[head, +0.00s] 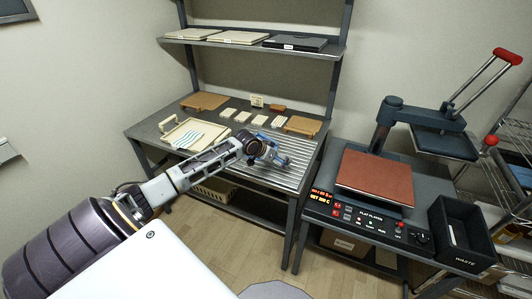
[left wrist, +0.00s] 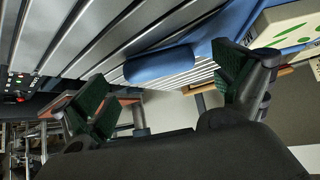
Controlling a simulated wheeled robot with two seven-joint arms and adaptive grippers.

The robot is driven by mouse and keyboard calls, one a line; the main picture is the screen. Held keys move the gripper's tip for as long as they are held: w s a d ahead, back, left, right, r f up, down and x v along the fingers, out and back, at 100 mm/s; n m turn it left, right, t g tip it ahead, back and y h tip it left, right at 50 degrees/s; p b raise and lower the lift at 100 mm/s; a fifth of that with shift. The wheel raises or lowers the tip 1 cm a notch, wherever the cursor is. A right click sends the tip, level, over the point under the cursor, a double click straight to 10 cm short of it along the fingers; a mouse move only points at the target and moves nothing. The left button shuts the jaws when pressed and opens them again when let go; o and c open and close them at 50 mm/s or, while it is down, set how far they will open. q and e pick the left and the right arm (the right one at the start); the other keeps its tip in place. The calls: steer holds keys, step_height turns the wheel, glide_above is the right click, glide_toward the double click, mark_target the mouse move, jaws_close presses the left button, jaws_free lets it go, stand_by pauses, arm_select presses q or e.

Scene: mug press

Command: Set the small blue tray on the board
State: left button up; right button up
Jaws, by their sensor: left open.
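A small blue tray (head: 282,161) lies on the slatted part of the bench, partly hidden by my left gripper. In the left wrist view its rounded blue bar (left wrist: 160,64) lies over the metal slats. My left gripper (head: 268,153) is over the tray; in the left wrist view its fingers (left wrist: 170,95) are spread apart with nothing between the tips. The blue bar shows beyond the gap. Two tan boards are on the bench, one at the back left (head: 205,101) and one at the right (head: 303,126); I cannot tell which is meant. My right gripper is not in view.
A cream tray (head: 168,139) with wavy blue stripes stands left on the bench. Several small pale blocks (head: 243,117) lie behind the blue tray. A shelf (head: 255,47) hangs above. A press with a brown plate (head: 375,178) and a black waste bin (head: 460,230) stand right.

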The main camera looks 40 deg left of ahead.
arm_select(q)
steer(key=shift+v, duration=2.25)
steer(key=shift+s+r, duration=0.4)
steer(key=shift+s, duration=0.05)
steer(key=shift+p+v, duration=0.5)
steer(key=shift+v, duration=2.05)
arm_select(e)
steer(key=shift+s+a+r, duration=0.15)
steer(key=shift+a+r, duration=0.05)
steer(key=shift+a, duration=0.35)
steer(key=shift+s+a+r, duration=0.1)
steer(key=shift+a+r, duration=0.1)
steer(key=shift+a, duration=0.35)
